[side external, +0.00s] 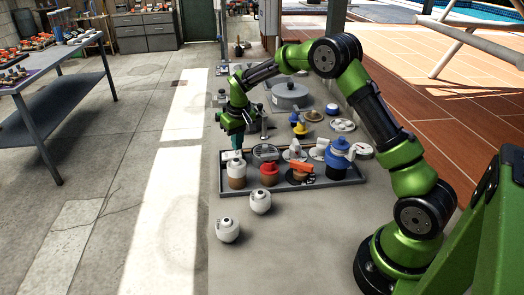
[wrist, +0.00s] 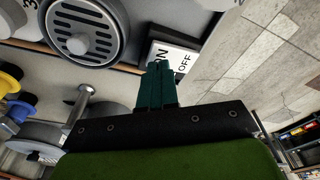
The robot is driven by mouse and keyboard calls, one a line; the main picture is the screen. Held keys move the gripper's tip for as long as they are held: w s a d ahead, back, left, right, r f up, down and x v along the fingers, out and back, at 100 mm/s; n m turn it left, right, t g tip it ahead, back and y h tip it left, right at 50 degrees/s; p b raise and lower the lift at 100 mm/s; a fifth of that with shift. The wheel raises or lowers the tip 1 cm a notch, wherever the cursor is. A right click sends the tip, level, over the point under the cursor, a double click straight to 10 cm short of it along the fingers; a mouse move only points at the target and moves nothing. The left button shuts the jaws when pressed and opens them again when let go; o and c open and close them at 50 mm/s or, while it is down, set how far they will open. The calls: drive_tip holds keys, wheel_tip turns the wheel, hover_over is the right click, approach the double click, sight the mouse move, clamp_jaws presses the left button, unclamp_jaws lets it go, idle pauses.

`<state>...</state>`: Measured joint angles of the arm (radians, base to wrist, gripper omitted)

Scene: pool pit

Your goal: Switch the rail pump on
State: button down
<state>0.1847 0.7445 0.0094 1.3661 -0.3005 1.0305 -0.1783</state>
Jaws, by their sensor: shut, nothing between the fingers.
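My gripper (wrist: 160,72) is shut and empty, with its teal fingers pointing at a white switch (wrist: 181,58) marked ON and OFF. The fingertips overlap the ON end in the wrist view; I cannot tell whether they touch it. The OFF end is uncovered, and the rocker's tilt is unclear. In the side view my gripper (side external: 237,143) points down over the back left corner of a dark tray (side external: 300,187), where the switch is largely hidden. I cannot tell which item is the rail pump.
The tray holds a white and brown pot (side external: 237,174), a red-capped pot (side external: 268,175), an orange-handled valve (side external: 300,169) and a blue pump (side external: 338,160). A round grey grille (wrist: 88,30) is beside the switch. Two white pots (side external: 228,230) stand in front on clear bench.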

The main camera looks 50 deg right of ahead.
sight(240, 156)
drive_tip(key=shift+f, duration=0.9)
idle(0.4)
drive_tip(key=shift+r, duration=3.5)
drive_tip(key=shift+s+a+f, duration=0.35)
drive_tip(key=shift+s+f, duration=0.3)
drive_tip(key=shift+s, duration=0.15)
drive_tip(key=s+a+r+t, duration=0.1)
drive_tip(key=s+a+r, duration=0.3)
drive_tip(key=s, duration=0.5)
drive_tip(key=s+a+r+t+y, duration=0.1)
drive_tip(key=s+a+r, duration=0.3)
drive_tip(key=s, duration=0.5)
drive_tip(key=s+a+r+m+t+y, duration=0.1)
drive_tip(key=s+a+r+t, duration=0.2)
drive_tip(key=s+r, duration=0.3)
drive_tip(key=shift+s+a+r, duration=0.15)
drive_tip(key=shift+s+a, duration=0.55)
drive_tip(key=shift+s, duration=1.3)
